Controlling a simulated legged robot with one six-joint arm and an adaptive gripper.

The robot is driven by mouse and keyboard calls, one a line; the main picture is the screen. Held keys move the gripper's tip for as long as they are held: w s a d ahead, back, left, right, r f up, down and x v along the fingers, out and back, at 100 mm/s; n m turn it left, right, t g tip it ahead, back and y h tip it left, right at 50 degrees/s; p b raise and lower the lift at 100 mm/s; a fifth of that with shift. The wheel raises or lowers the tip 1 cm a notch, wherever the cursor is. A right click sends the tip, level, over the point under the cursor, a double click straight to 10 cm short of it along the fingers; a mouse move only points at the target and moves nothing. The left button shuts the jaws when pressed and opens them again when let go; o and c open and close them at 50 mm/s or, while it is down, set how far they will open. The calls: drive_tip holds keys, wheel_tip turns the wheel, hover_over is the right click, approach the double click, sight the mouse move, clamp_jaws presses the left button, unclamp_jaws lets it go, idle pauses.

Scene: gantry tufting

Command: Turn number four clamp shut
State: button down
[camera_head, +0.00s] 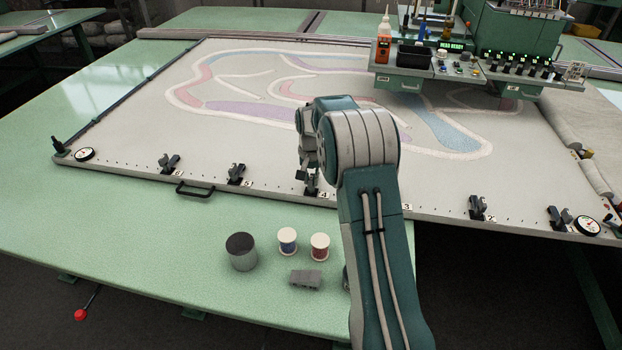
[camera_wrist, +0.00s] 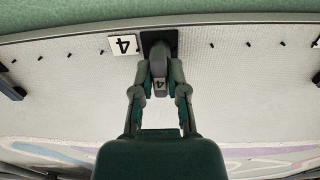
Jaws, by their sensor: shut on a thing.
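The number four clamp (camera_head: 311,188) sits on the near edge of the frame, beside a white tag marked 4 (camera_head: 324,195). In the head view my gripper (camera_head: 310,165) is above the clamp, partly hidden by my arm. The clamp's inner parts are hidden by the lever and fingers.
Other clamps line the same edge: number six (camera_head: 169,162), five (camera_head: 236,174), two (camera_head: 477,208) and one (camera_head: 559,217). A black handle (camera_head: 194,190) juts out from the edge. A dark-topped can (camera_head: 241,252), two spools (camera_head: 288,241) and a grey block (camera_head: 305,279) stand on the green table.

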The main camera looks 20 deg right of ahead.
sight(311, 177)
drive_tip(key=shift+w+r, duration=0.1)
drive_tip(key=shift+w, duration=0.05)
drive_tip(key=c, duration=0.7)
unclamp_jaws()
drive_tip(key=shift+o, duration=0.2)
wheel_tip(311, 177, up, 12)
